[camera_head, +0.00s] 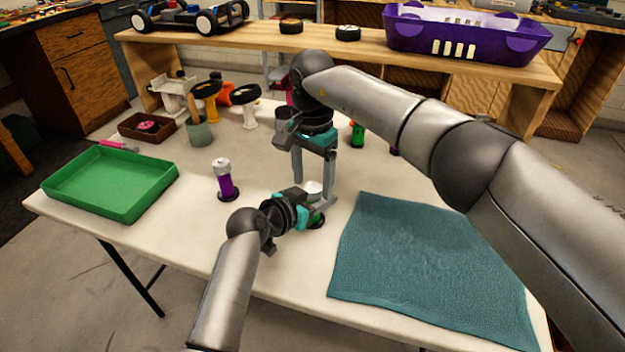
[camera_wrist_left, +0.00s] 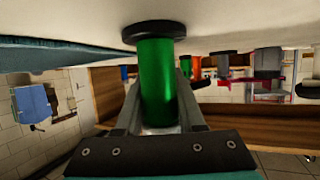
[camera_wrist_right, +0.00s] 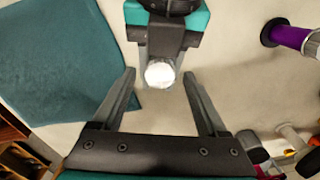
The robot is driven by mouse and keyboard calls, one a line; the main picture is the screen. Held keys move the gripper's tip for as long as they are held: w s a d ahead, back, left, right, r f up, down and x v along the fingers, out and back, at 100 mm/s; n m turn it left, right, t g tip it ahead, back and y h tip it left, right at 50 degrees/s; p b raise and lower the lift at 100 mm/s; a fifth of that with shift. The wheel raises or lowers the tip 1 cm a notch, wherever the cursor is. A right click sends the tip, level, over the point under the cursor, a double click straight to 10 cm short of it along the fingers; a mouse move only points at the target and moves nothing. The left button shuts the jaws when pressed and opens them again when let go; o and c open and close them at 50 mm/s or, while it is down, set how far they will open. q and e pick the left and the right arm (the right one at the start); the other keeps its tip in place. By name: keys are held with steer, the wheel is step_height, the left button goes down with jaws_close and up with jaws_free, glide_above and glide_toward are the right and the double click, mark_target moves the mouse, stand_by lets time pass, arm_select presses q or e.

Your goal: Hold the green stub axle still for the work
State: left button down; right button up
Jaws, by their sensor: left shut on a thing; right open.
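The green stub axle (camera_wrist_left: 157,85) stands upright on its dark round base on the table. Its pale top (camera_head: 313,187) shows in the head view, with most of its body hidden. My left gripper (camera_head: 315,205) is shut around its side, with a finger on each side of the green body in the left wrist view. My right gripper (camera_wrist_right: 159,76) is open above the axle, pointing down. In the right wrist view the axle's white top (camera_wrist_right: 159,74) lies between its spread fingers, apart from both.
A teal mat (camera_head: 430,265) lies to the right and a green tray (camera_head: 110,182) to the left. A purple stub axle (camera_head: 226,182) stands nearby on the left. Another green part (camera_head: 357,134) stands behind my right gripper. Wheels and a cup (camera_head: 199,132) crowd the back left.

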steer(key=shift+f, duration=0.3)
jaws_close()
stand_by(0.5)
